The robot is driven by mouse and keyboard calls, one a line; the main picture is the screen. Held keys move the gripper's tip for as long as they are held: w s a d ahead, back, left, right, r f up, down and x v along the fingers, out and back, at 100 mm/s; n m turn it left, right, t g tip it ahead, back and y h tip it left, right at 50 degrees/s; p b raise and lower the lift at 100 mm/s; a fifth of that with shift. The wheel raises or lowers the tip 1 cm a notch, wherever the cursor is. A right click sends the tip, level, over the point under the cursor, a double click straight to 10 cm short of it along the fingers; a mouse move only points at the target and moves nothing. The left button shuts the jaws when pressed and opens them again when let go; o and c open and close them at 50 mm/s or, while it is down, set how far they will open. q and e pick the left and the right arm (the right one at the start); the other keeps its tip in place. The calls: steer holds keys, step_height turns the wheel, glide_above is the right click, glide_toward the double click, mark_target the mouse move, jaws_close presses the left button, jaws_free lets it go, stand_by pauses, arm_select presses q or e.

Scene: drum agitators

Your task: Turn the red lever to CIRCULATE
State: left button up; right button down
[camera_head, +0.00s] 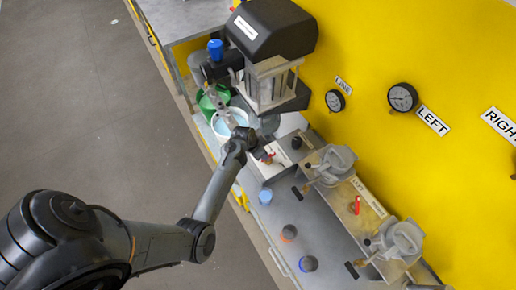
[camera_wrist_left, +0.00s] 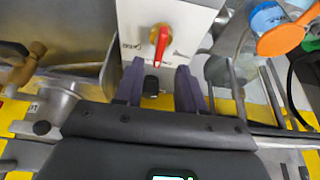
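The red lever (camera_wrist_left: 160,42) stands on a white box (camera_wrist_left: 190,15) with small labels beside it in the left wrist view. It points roughly up and down in that picture. My left gripper (camera_wrist_left: 159,84) is open, with its two dark fingers apart and the lever just beyond their tips, between them in the picture. I see no clear contact. In the head view my left gripper (camera_head: 260,152) hangs over the white box (camera_head: 264,168), and a bit of red shows at its tip. The label words are too small to read. My right gripper is not in view.
A black-headed machine (camera_head: 270,28) stands behind the gripper, with a green bucket (camera_head: 207,106) and a white pail below. Another red handle (camera_head: 357,205) sits between two grey valve housings. Small coloured-cap containers stand on the bench. An orange item (camera_wrist_left: 281,39) is at the wrist view's upper right.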

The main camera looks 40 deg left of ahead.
arm_select(q)
steer(key=shift+v, duration=2.2)
